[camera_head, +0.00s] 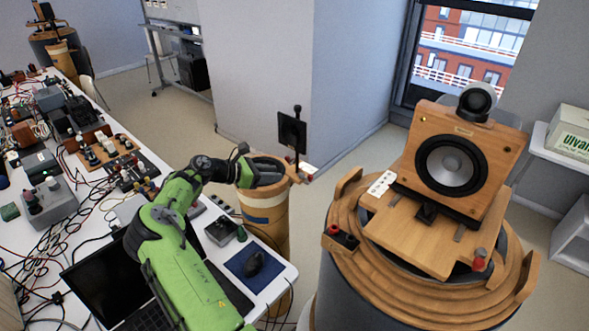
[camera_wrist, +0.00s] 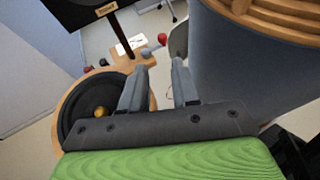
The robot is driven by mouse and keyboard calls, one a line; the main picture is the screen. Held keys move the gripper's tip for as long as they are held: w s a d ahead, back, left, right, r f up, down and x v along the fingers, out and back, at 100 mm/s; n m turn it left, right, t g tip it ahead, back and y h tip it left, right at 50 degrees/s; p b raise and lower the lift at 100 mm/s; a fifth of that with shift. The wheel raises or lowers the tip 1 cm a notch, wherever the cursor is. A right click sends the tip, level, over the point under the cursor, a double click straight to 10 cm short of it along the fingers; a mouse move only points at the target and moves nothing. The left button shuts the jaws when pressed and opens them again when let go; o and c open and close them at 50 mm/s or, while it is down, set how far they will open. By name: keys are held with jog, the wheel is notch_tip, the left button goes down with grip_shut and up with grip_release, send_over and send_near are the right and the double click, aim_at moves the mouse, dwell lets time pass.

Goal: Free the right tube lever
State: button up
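A lever with a red ball knob (camera_wrist: 162,39) shows in the wrist view, at the edge of the wooden tube top, beyond my fingertips. My gripper (camera_wrist: 161,66) is open, with its two grey fingers apart and nothing visible between them. In the head view my gripper (camera_head: 244,166) is over the top of the wooden tube (camera_head: 266,215). A dark panel (camera_head: 292,132) stands upright on a post at this tube's right side. In the head view I cannot make out the lever clearly. Which tube is the task's right tube is not certain.
A wide round stand (camera_head: 345,285) at the right carries a wooden speaker (camera_head: 487,157) on a board. A cluttered white table (camera_head: 282,281) at the left holds a laptop (camera_head: 105,275), a mouse (camera_head: 256,263) and cables. Open floor lies behind the tube.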

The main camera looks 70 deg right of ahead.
aim_at(309, 176)
jog(key=x, duration=1.5)
jog(key=shift+a+f+b, duration=0.1)
jog(key=shift+b, duration=0.2)
grip_shut()
